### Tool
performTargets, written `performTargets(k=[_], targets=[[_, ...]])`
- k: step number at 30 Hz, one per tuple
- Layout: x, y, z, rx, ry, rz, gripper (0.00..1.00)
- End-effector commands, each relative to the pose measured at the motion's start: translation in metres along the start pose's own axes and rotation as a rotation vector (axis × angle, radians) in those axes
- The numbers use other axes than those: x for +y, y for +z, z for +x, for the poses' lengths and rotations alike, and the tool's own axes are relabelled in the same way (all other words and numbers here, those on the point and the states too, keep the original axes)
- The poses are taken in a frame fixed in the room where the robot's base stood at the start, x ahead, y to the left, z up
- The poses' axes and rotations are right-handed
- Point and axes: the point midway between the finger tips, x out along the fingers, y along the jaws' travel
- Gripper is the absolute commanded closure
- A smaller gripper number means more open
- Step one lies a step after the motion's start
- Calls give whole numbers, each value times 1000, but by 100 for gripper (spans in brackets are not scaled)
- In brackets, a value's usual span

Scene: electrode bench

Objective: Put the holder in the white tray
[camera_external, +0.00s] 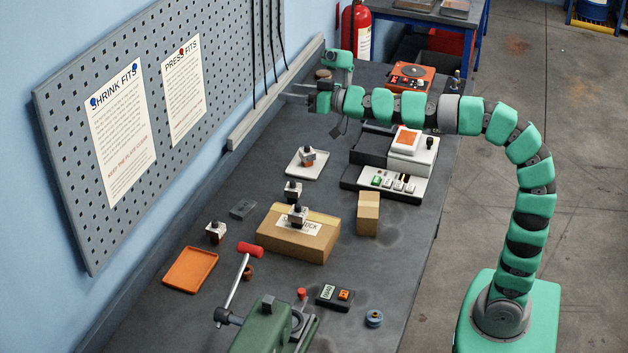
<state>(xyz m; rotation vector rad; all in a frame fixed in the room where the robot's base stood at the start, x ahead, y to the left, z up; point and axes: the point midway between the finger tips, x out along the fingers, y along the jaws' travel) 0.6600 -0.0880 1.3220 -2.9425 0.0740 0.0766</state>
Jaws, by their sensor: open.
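The white tray (296,171) lies on the dark bench, left of the control panel, with a small grey and orange-brown piece (308,156) in it. Several small light blocks with dark tops look like holders; I cannot tell which one the task means. One such block (292,192) stands just behind the cardboard box, another (297,216) is on top of the box, and a third (215,232) stands by the orange tray. My gripper (295,95) is open, above the far part of the bench near the wall rail, away from these blocks and beyond the white tray. I see nothing held in it.
The cardboard box (290,246) and a smaller carton (368,214) stand mid-bench. The orange tray (190,270) is at left. A green vise (265,328) with a red-ended handle is in front. A switch panel (408,186) and an orange-topped device (411,78) line the right side.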

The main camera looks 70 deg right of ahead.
Motion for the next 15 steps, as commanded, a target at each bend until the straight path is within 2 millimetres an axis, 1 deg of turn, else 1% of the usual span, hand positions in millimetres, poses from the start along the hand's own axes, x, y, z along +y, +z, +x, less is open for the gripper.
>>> performTargets(k=[1,2,3,5,6,8,9,10,12,15], targets=[[-24,-22,-22,2,-49,-28,38],[-38,-32,-35,-4,-73,-44,38],[-53,-42,-53,-18,-100,-65,38],[-73,-54,-80,-46,-124,-99,38],[-82,-59,-98,-67,-131,-118,38],[-92,-65,-122,-98,-126,-148,38],[-96,-69,-138,-112,-116,-161,38],[-97,-71,-148,-126,-105,-172,38],[-99,-75,-167,-148,-79,-187,38],[-98,-79,-187,-164,-46,-200,38]])
